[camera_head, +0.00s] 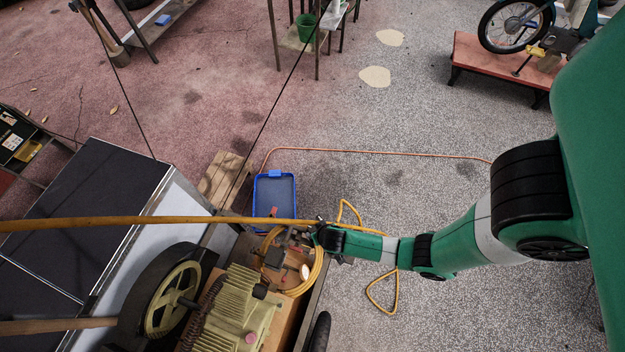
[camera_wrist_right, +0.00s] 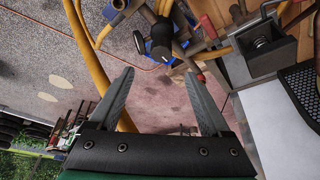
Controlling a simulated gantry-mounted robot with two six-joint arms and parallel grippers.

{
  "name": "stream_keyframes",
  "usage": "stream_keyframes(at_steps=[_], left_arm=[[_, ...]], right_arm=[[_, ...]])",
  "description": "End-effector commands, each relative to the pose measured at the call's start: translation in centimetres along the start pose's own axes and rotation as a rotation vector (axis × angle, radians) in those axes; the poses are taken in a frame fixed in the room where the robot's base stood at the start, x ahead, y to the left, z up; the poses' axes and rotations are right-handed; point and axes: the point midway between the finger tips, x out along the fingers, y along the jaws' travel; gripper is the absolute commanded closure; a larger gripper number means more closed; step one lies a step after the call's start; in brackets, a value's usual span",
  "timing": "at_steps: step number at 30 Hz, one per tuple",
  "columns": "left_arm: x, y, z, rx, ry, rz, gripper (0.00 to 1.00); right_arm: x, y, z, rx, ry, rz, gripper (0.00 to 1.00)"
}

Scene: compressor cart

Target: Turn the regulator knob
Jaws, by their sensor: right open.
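My right gripper (camera_head: 314,236) reaches in from the right over the end of the compressor cart (camera_head: 310,325). In the right wrist view my right gripper (camera_wrist_right: 159,75) is open, with nothing between its two grey fingers. A black knob (camera_wrist_right: 161,36), which looks like the regulator knob, is just beyond the fingertips, roughly centred between them. The fingers appear apart from it. A small round gauge (camera_wrist_right: 139,42) sits left of the knob, with brass fittings around it. In the head view the knob is too small and covered to make out. My left gripper is not in view.
The compressor pump (camera_head: 235,310) and its flywheel (camera_head: 171,300) stand left of the gripper. A yellow hose (camera_head: 320,272) coils beneath it, with loops reaching the floor. A blue tray (camera_head: 275,193) lies behind. A black box (camera_wrist_right: 266,46) is right of the knob.

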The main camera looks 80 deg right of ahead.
Motion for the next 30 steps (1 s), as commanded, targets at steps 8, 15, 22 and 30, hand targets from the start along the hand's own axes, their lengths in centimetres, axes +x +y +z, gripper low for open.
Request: stream_keyframes(at_steps=[8, 15, 22, 30], left_arm=[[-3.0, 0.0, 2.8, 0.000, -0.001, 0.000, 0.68], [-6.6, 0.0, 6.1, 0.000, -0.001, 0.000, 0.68], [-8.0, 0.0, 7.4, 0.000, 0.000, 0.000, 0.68], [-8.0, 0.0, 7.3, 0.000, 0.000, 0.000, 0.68]], right_arm=[[3.9, -0.1, 0.3, 0.003, 0.001, -0.002, 0.18], [8.8, -0.2, 0.3, 0.002, 0.003, -0.003, 0.18], [11.4, -0.2, 0.0, 0.001, 0.002, -0.004, 0.18], [11.7, -0.2, -0.1, 0.000, 0.002, -0.003, 0.18]])
